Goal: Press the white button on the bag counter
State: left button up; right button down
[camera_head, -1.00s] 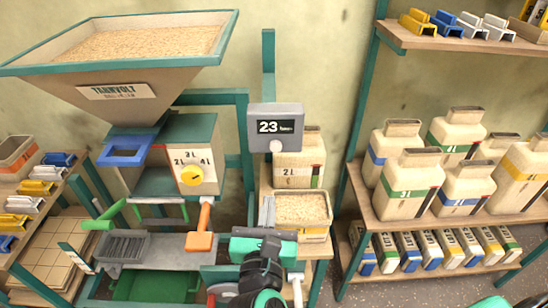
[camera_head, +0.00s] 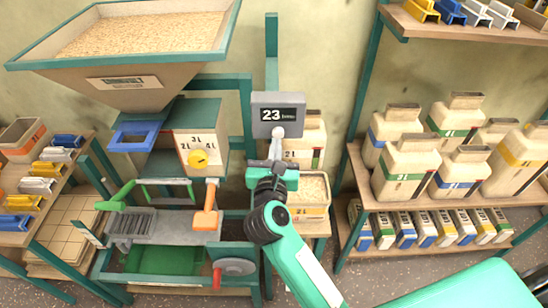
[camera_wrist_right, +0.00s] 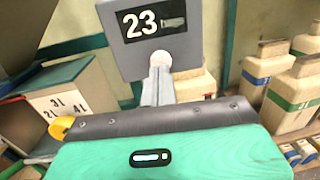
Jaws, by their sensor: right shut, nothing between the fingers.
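The bag counter (camera_head: 279,105) is a grey box with a dark display reading 23, mounted on a green post. Its round white button (camera_head: 278,132) sits on the lower front, below the display. My right gripper (camera_head: 276,146) is shut and empty, its fingers pointing up at the button from just below. My left gripper is not in view.
An open bag filled with grain (camera_head: 314,187) stands right of my right wrist, with a closed bag behind it. A hopper machine (camera_head: 121,82) with an orange lever (camera_head: 206,210) stands to the left. Shelves of bags (camera_head: 405,168) are on the right.

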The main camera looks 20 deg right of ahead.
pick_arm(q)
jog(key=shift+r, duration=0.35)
pick_arm(e)
jog(key=shift+w+d, duration=0.25)
jog(key=shift+w, duration=0.45)
